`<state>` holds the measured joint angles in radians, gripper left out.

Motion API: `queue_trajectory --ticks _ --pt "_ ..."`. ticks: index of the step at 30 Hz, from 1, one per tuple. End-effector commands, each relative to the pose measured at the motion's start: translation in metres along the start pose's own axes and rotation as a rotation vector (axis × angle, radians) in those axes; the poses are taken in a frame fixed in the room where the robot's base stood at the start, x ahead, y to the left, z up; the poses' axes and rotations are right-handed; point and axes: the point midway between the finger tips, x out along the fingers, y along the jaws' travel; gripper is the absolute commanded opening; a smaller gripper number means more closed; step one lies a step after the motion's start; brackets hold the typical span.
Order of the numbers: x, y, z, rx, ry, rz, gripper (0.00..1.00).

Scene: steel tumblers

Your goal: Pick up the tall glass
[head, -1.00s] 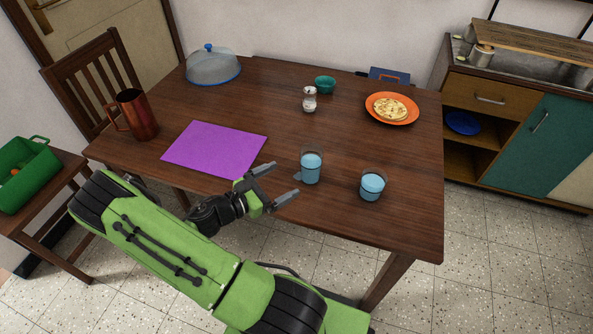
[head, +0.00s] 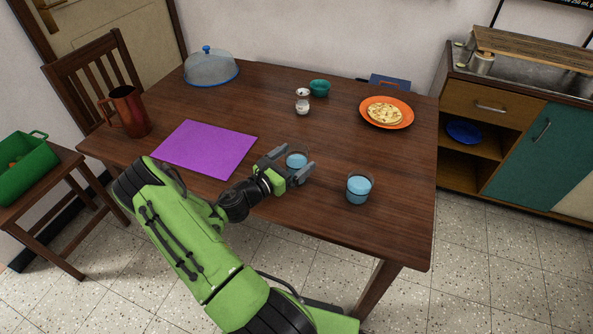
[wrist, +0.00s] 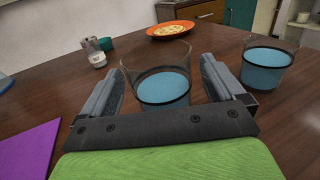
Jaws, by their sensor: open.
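Two clear glasses with blue liquid stand upright on the wooden table. The taller-looking glass (head: 297,160) is at my gripper, and its lower part is hidden behind the gripper in the head view. In the wrist view this glass (wrist: 162,86) stands between the two fingers. My gripper (head: 295,167) is open, with a finger on either side of the glass; I cannot tell whether either touches it. The other, shorter glass (head: 359,188) stands to the right, apart from the gripper. It also shows at the right of the wrist view (wrist: 266,68).
The table (head: 375,230) also holds a purple mat (head: 205,148), a copper pitcher (head: 130,112), a covered dish (head: 211,68), a shaker (head: 302,103), a teal bowl (head: 319,88) and an orange plate (head: 405,121) with flat food. The right front of the table is clear.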

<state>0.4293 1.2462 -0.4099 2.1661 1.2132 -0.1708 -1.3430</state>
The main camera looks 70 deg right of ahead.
Motion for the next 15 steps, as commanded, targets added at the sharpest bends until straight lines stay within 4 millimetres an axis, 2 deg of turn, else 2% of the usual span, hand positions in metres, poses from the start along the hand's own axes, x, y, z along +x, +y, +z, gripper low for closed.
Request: queue_trajectory --ticks 1,4,11,12,15 --pt "0.011 -0.002 -0.004 0.005 0.000 -0.006 0.95" --pt "0.026 -0.001 -0.003 0.003 0.001 -0.004 0.95" --pt "0.030 0.000 -0.001 0.001 0.001 -0.001 0.95" --pt "0.030 0.000 -0.001 0.001 0.001 -0.001 0.94" --pt "0.030 0.000 -0.001 0.001 0.002 -0.001 0.79"
